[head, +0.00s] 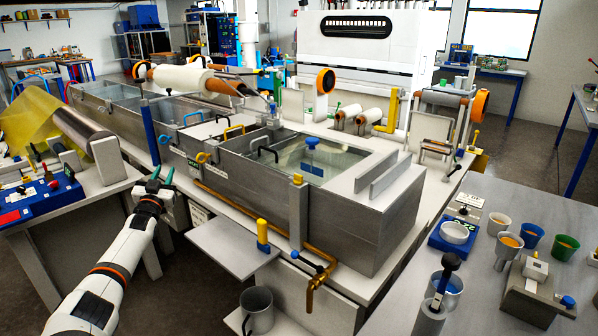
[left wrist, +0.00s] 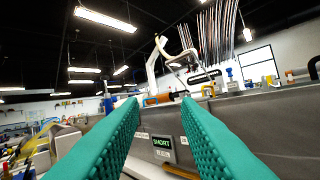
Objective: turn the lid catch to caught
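The resin bath (head: 340,225) is a long grey metal tank with a glass-topped lid (head: 322,165). A blue handle (head: 311,143) stands on the lid. A yellow-topped post (head: 297,180) rises at the tank's front edge, and an orange hooked handle (head: 203,157) sits on the rim farther left. I cannot tell which part is the lid catch or how it is turned. My left gripper (head: 161,176) has teal fingers, spread apart and empty, in front of the tank's left part. The left wrist view shows the open fingers (left wrist: 160,102) too. My right gripper is not in view.
A small display reading "SHORT" (left wrist: 162,142) is on the tank wall beyond my left fingers. An orange pipe (head: 314,270) runs along the tank front, above a grey shelf (head: 225,247). Cups and tools crowd the right table (head: 490,300).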

